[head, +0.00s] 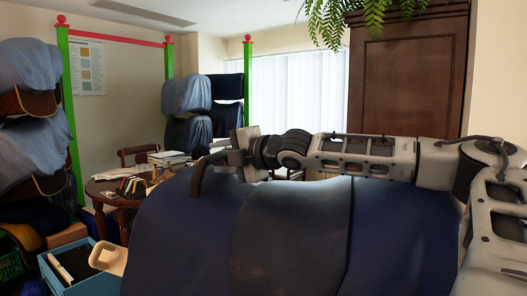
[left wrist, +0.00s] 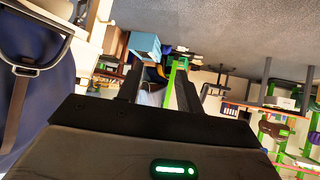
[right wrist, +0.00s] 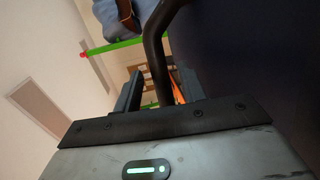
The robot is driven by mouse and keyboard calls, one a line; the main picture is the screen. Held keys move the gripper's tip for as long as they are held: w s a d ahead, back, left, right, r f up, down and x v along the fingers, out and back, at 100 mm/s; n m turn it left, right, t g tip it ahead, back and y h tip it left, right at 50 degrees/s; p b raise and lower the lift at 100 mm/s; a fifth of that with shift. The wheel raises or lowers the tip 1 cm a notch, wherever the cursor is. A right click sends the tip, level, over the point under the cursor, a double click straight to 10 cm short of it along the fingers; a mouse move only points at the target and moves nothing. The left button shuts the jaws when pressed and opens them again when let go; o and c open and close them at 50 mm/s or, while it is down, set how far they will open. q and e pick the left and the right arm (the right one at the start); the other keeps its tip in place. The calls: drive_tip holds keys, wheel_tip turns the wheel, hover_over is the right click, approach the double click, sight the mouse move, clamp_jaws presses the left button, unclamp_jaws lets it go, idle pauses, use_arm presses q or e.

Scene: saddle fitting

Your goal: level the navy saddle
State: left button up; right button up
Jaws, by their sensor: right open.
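The navy saddle (head: 290,235) fills the lower middle of the head view; I cannot tell its tilt from its visible upper edge. My right arm lies across just above it. My right gripper (head: 238,153) is open at its far left end, beside a dark curved bar (head: 204,168). In the right wrist view, this bar passes between or in front of the open fingers (right wrist: 157,92); contact is unclear. My left gripper (left wrist: 158,88) is open and empty, outside the head view. In the left wrist view, navy material (left wrist: 55,105) and a dark metal loop with a strap (left wrist: 35,65) are at left.
A round wooden table (head: 100,190) with books and tools stands behind at left. A blue crate (head: 50,275) sits lower left. Green-posted racks (head: 70,110) hold covered saddles. A tall wooden cabinet (head: 410,80) stands at the back right, with a fern above.

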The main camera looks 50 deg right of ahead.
drive_tip(key=shift+s+a+r, duration=0.1)
drive_tip(key=shift+s+r, duration=0.15)
drive_tip(key=shift+s, duration=0.15)
drive_tip(key=shift+s+r, duration=0.1)
drive_tip(key=shift+s, duration=1.3)
use_arm(q)
drive_tip(key=p, duration=0.1)
drive_tip(key=r+p, duration=0.1)
drive_tip(key=shift+s+a+p, duration=0.25)
drive_tip(key=shift+a+p, duration=0.15)
use_arm(e)
drive_tip(key=v, duration=1)
drive_tip(key=shift+s, duration=0.2)
use_arm(q)
drive_tip(key=shift+d, duration=0.1)
drive_tip(key=shift+r, duration=0.1)
